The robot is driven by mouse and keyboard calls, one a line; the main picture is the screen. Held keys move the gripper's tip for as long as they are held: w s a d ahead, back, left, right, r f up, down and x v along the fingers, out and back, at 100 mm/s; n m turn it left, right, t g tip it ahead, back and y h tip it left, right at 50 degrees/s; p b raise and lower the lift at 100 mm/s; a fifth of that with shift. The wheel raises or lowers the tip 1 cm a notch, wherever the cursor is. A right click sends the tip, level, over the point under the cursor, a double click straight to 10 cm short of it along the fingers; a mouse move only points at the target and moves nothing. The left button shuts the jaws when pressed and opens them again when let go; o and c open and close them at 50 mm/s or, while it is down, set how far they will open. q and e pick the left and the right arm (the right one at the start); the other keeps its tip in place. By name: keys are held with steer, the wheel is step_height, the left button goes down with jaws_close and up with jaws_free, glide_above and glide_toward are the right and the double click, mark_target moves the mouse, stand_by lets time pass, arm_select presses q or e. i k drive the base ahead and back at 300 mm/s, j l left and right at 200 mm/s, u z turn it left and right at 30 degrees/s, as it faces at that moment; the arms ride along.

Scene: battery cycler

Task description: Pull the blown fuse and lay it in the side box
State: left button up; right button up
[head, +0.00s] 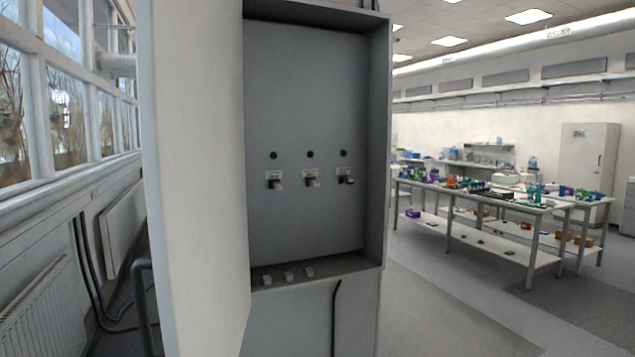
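An open grey cabinet (310,90) stands in front of me. Three small fuse fittings sit in a row on its back panel: left (274,180), middle (311,179) and right (345,176). The right one has a darker part at its front than the other two. A dark round dot (274,155) sits above each fitting. Three small pale pieces (289,277) lie on the cabinet's bottom ledge. I cannot tell which fuse is blown. I cannot make out a separate side box. Neither of my grippers is in view.
The cabinet's white door (195,180) stands open on the left. A dark cable (335,315) hangs below the ledge. A radiator (45,310) and windows are at the far left. A workbench (480,200) with many items is at the right. Clear floor (430,310) lies between.

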mark_target(320, 271)
steer(key=i+l+u, duration=0.1)
steer(key=u, duration=0.4)
steer(key=l+u, duration=0.25)
steer(key=u, duration=0.2)
steer(key=l+u, duration=0.2)
steer(key=u, duration=0.3)
steer(key=i+l+u, duration=0.1)
steer(key=l+u, duration=0.2)
steer(key=l, duration=0.25)
steer(key=l+u, duration=0.3)
steer(key=l, duration=1.35)
steer(key=l+z, duration=0.1)
steer(key=l, duration=0.45)
steer(key=i+l+z, duration=0.1)
steer(key=l, duration=0.4)
